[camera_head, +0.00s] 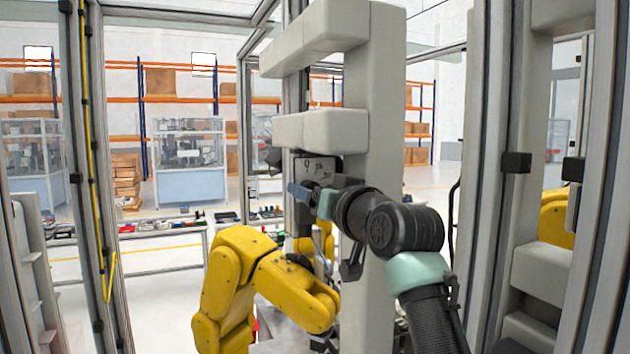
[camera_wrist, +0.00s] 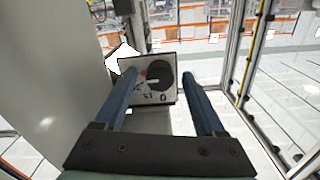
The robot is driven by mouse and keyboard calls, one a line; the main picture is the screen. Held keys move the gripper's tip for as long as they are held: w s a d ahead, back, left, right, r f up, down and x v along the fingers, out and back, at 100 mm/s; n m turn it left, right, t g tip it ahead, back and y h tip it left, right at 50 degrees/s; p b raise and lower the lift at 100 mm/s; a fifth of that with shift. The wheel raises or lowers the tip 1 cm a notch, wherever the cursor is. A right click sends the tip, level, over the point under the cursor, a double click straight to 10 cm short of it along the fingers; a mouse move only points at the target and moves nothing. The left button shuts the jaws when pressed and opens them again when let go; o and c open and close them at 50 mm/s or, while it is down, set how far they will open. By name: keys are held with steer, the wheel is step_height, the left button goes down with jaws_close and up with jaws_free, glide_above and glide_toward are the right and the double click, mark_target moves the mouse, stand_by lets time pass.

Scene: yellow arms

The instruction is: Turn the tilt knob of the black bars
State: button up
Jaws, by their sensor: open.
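A small grey box-like panel (camera_head: 322,163) is fixed at the grey column in the head view. In the wrist view the panel (camera_wrist: 145,92) faces me, with a dark round disc (camera_wrist: 160,77) and small markings on it. I cannot tell for sure whether the disc is the tilt knob. A dark upright bar (camera_head: 303,218) shows below the panel in the head view; I cannot tell if it is one of the black bars. My gripper (camera_wrist: 162,62) is open, its two blue fingers on either side of the panel in the picture, with nothing between them. In the head view my gripper (camera_head: 300,192) is close to the panel.
The thick grey column (camera_head: 373,110) stands right beside my gripper, with grey arms (camera_head: 320,130) jutting left. A yellow robot arm (camera_head: 240,275) is below left. Metal frame posts (camera_head: 85,150) stand at the left. A low bench (camera_head: 165,238) with parts is farther back.

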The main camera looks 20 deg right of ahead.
jaws_close()
stand_by(0.5)
steer(key=shift+b, duration=0.3)
steer(key=shift+n+b, duration=2.7)
steer(key=shift+n, duration=3.1)
